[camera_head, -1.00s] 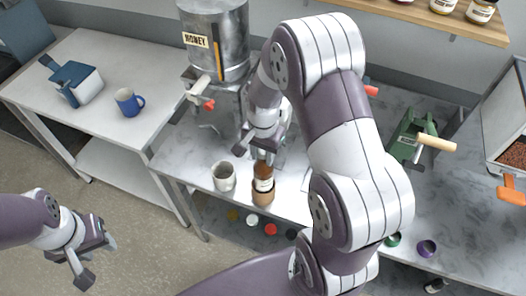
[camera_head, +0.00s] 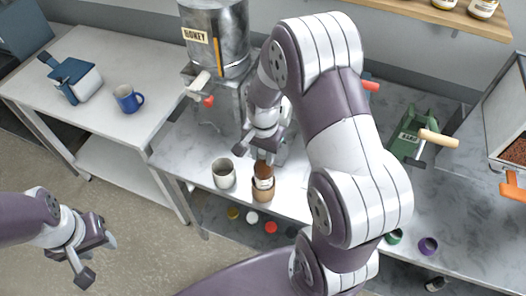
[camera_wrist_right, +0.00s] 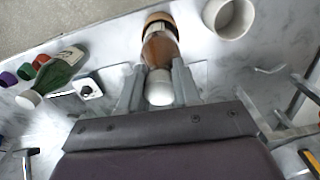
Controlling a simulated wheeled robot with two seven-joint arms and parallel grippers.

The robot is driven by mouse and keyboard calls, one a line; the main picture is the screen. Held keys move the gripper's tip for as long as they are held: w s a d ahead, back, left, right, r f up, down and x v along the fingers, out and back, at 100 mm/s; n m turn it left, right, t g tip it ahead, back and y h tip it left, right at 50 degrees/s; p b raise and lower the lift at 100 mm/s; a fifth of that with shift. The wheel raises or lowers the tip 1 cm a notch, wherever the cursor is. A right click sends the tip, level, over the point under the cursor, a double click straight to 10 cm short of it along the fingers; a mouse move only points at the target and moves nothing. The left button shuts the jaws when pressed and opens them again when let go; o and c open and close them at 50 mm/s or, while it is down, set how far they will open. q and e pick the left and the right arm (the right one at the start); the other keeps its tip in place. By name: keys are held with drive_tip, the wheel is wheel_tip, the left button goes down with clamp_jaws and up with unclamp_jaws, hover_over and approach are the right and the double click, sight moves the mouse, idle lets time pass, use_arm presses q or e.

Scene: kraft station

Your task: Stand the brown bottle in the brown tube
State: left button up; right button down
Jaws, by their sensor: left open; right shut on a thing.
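The brown bottle (camera_head: 263,172) has a pale label and stands about upright. Its lower end is inside the rim of the brown tube (camera_head: 263,191), near the front edge of the marble counter. My right gripper (camera_head: 262,155) is shut on the bottle's upper part. In the right wrist view the bottle (camera_wrist_right: 160,50) lies between the two fingers (camera_wrist_right: 157,88), with its white cap towards me and the tube (camera_wrist_right: 159,20) around its far end. How deep the bottle sits is hidden. My left gripper (camera_head: 96,262) is open and empty over the floor at the lower left.
A grey-white cup (camera_head: 223,174) stands just left of the tube and shows in the right wrist view (camera_wrist_right: 232,16). A honey tank (camera_head: 215,40) is behind. A green bottle (camera_wrist_right: 60,70) lies in the wrist view. A green device (camera_head: 408,142) stands right.

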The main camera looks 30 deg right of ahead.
sight(263, 161)
drive_tip(key=shift+f+b, duration=0.35)
drive_tip(key=shift+f, duration=0.25)
idle(0.3)
drive_tip(key=shift+f+b, duration=0.65)
drive_tip(key=shift+f, duration=0.3)
drive_tip(key=shift+c, duration=0.8)
unclamp_jaws()
drive_tip(key=shift+r, duration=0.15)
wheel_tip(263, 161, up, 9)
drive_tip(key=p, duration=0.8)
drive_tip(key=shift+p, duration=0.35)
